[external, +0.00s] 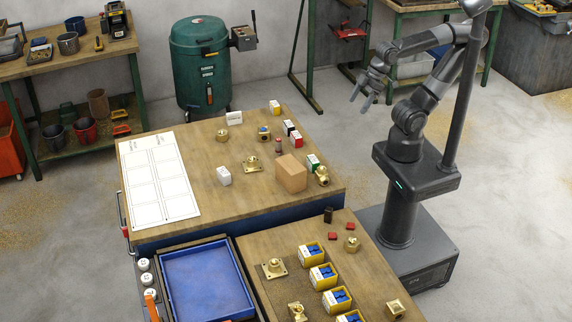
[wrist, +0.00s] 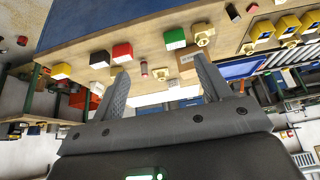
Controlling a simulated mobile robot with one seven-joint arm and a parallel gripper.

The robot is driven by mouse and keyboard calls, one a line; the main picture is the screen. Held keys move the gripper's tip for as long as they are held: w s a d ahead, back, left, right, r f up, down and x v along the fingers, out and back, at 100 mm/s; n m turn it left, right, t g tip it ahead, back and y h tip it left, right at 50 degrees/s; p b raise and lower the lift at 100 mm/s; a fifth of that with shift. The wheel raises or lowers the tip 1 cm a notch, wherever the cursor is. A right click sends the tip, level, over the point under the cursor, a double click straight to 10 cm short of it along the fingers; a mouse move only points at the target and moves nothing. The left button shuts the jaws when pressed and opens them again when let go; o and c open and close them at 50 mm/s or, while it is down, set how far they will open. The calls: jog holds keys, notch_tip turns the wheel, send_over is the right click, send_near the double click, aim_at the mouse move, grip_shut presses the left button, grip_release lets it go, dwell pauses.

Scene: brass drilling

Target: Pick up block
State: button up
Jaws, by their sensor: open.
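Several small blocks stand on the wooden table, and I cannot tell which one the task means. They are a yellow-and-white block (external: 275,107), a black-and-white block (external: 288,127), a red-and-white block (external: 295,140), a green-and-white block (external: 313,161), a white block (external: 224,176) and a larger brown block (external: 291,173). The wrist view shows the yellow (wrist: 61,71), black (wrist: 99,60), red (wrist: 122,52) and green (wrist: 174,38) ones, with the brown one partly behind a finger. My gripper (external: 364,98) is open and empty, raised to the right of the table; its fingers (wrist: 160,65) frame the table edge.
Brass fittings (external: 252,164) and a small dark red cylinder (external: 278,146) stand among the blocks. A white printed sheet (external: 160,180) covers the table's left side. In front are a blue tray (external: 205,280) and a second table with yellow boxes (external: 323,277). A green drum (external: 198,60) stands behind.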

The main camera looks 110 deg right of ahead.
jog(key=m+g, duration=0.1)
jog(key=m, duration=0.1)
send_over(265, 129)
jog(key=s+a, duration=0.1)
jog(key=s, duration=0.3)
notch_tip(265, 129, down, 10)
jog(key=shift+h, duration=0.5)
jog(key=x, duration=0.5)
jog(key=shift+w+d+f, duration=0.1)
jog(key=shift+w+f, duration=0.05)
jog(key=shift+f, duration=0.05)
jog(key=shift+x, duration=3.1)
jog(key=shift+c, duration=0.3)
